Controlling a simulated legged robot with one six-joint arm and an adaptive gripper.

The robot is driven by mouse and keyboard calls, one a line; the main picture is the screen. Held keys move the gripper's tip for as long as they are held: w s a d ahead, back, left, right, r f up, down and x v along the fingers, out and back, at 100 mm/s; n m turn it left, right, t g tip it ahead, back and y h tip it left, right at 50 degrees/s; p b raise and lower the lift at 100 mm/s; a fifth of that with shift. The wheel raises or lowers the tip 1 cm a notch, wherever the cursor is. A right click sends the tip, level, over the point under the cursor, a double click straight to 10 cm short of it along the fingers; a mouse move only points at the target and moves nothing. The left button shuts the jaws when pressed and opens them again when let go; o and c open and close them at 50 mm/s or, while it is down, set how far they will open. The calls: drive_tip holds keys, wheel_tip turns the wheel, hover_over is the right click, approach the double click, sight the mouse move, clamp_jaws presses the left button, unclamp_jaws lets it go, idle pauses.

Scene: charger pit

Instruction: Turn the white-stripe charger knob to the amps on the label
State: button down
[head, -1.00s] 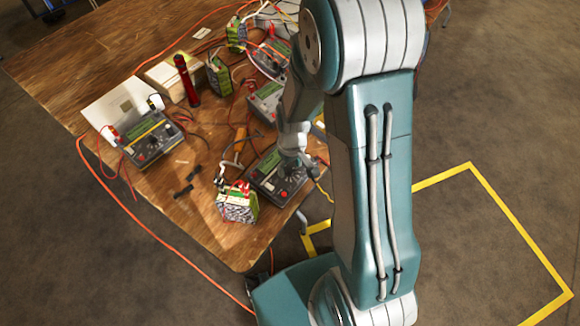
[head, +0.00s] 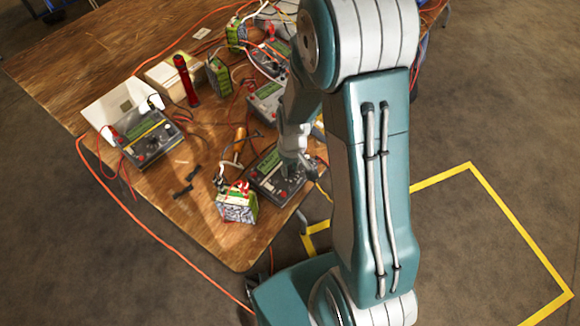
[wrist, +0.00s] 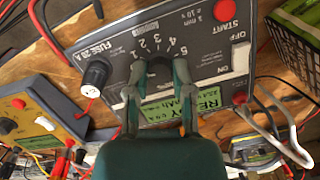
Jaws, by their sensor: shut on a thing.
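A grey charger (wrist: 125,50) fills the upper wrist view, with a dial scale of printed numbers, a red START button (wrist: 224,10) and a pale stripe. The same charger (head: 265,185) sits near the table's right edge in the head view. My gripper (wrist: 158,76) is shut on its dark knob (wrist: 157,66), one finger on each side, just below the numbers. The fingers and palm hide most of the knob, so its pointer cannot be read. In the head view, my gripper (head: 291,168) comes down over this charger.
A battery pack (head: 237,205) stands left of the charger. Another charger with a yellow stripe (head: 150,138) is farther left. More chargers (head: 265,103) and packs stand behind.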

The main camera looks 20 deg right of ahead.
sight(299, 171)
drive_tip(key=m+y, duration=0.1)
drive_tip(key=m, duration=0.5)
drive_tip(key=shift+s+d+m+y, duration=0.1)
drive_tip(key=shift+m+y, duration=0.3)
drive_tip(key=shift+m, duration=2.2)
drive_tip(key=shift+c, duration=2.4)
unclamp_jaws()
drive_tip(key=v, duration=1.1)
drive_tip(key=shift+r, duration=0.35)
